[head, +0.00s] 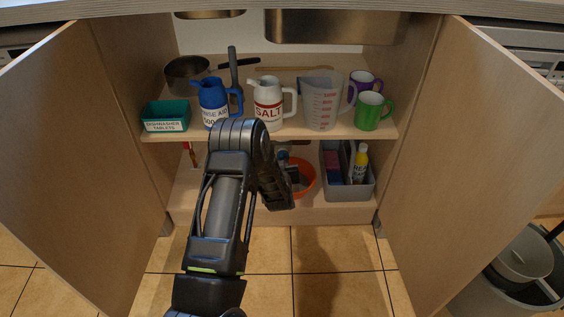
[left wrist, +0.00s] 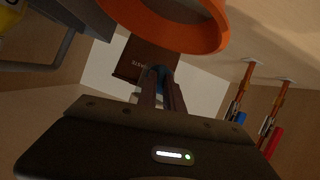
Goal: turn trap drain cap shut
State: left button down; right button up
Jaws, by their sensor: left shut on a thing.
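My left gripper (left wrist: 160,92) is shut, its two dark fingers close together on a small blue-grey piece at their tips. I take this piece for the trap drain cap (left wrist: 158,71); most of it is hidden by the fingers, and how far it is turned cannot be told. In the head view my left arm reaches into the lower part of the cabinet and covers most of the trap. A small grey-blue part shows beyond the arm (head: 283,155). My right gripper is in neither view.
An orange basin (left wrist: 222,30) is close beside the fingers and also shows in the head view (head: 306,178). A grey caddy (head: 365,190) with bottles stands right of it. Pipes with red (left wrist: 272,140) and blue valves run nearby. The shelf (head: 290,131) above holds jugs and mugs.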

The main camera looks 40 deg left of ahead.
pick_arm(q)
jog(key=shift+m+g+y, duration=0.3)
jog(key=shift+m, duration=0.4)
jog(key=c, duration=1.5)
grip_release()
jog(key=shift+d, duration=0.1)
jog(key=p+v, duration=0.3)
jog(key=v, duration=0.4)
jog(key=shift+s+d+r, duration=0.15)
jog(key=shift+s+d, duration=0.1)
